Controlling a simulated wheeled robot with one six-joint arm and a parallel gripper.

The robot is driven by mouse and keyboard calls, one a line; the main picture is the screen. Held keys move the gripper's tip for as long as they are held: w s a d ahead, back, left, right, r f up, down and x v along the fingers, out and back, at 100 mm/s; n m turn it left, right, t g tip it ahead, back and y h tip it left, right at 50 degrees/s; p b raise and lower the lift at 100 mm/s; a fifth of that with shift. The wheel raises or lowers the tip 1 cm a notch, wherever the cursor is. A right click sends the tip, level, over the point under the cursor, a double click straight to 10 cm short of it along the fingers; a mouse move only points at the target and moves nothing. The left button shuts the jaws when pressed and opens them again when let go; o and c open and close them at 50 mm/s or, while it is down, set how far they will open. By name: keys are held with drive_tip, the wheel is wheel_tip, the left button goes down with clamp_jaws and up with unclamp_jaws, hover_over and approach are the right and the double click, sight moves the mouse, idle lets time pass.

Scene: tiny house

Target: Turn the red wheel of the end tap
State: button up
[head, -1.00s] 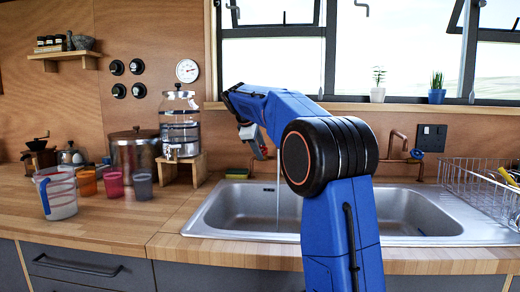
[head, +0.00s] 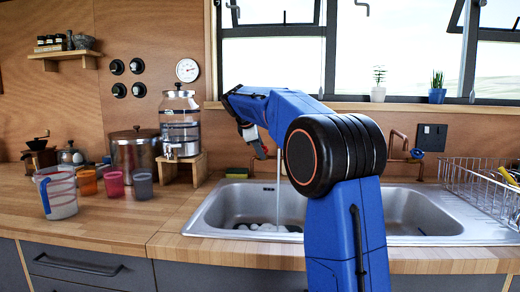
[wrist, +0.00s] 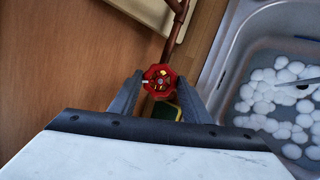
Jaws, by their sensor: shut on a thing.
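The red wheel (wrist: 160,82) of the end tap is in the middle of the wrist view, on a copper pipe (wrist: 175,38) against the wooden wall. My gripper (wrist: 159,78) has one finger on each side of the wheel and is shut on it. A thin stream of water (head: 278,190) falls into the sink (head: 215,215). White foam-like blobs (wrist: 270,95) lie on the basin floor.
A green and yellow sponge (wrist: 170,112) lies below the wheel. A second tap with a blue wheel (head: 416,153) and a wire dish rack (head: 465,180) stand at the right. A glass dispenser (head: 180,125) stands left of the sink. Several cups are on the counter (head: 110,222).

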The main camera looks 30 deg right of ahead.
drive_tip(key=o, duration=1)
drive_tip(key=shift+o, duration=0.2)
drive_tip(key=v, duration=1.7)
drive_tip(key=shift+a+r, duration=0.15)
